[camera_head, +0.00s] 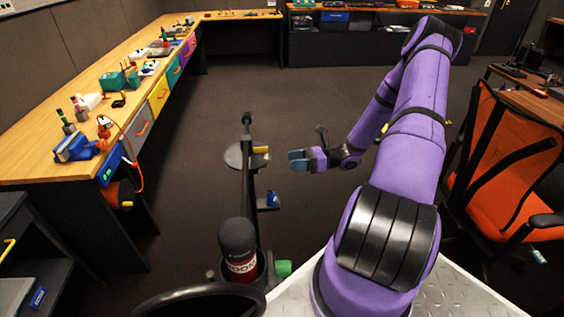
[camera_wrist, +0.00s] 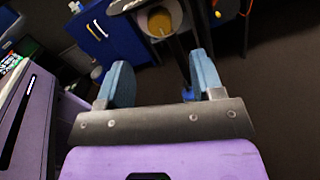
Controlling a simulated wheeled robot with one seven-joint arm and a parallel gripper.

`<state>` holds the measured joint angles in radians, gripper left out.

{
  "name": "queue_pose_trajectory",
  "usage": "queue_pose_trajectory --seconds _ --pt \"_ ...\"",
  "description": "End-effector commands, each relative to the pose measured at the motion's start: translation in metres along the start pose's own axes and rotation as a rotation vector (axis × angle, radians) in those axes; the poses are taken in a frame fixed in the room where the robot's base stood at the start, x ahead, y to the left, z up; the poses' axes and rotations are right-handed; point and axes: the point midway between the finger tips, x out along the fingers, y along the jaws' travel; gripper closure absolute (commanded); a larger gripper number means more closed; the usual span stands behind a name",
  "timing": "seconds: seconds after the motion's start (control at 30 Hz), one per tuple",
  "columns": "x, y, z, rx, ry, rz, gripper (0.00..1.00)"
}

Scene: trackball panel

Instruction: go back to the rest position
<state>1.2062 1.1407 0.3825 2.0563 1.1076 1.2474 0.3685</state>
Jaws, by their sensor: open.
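My gripper (camera_head: 298,160) is at the end of my purple arm, in the middle of the head view, over the dark floor. In the wrist view my gripper (camera_wrist: 160,85) shows two blue-grey fingers spread well apart. Nothing is between the fingers. Beyond them, in the wrist view, are a dark pole, a grey round plate with a yellowish disc (camera_wrist: 160,21) and a blue cabinet front (camera_wrist: 103,30). No trackball panel can be made out in either view.
A long wooden workbench (camera_head: 62,165) with tools and coloured drawers runs along the left. A black stand with a round plate (camera_head: 238,156) is just left of my gripper. An orange chair (camera_head: 497,185) stands at the right. The floor (camera_head: 290,100) beyond is clear.

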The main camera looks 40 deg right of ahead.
Motion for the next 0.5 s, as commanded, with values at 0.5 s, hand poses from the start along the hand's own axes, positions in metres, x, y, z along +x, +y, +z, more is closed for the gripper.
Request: queue_pose_trajectory --seconds 0.5 --pt "-0.015 0.0001 0.0001 0.001 0.0 0.001 0.39"
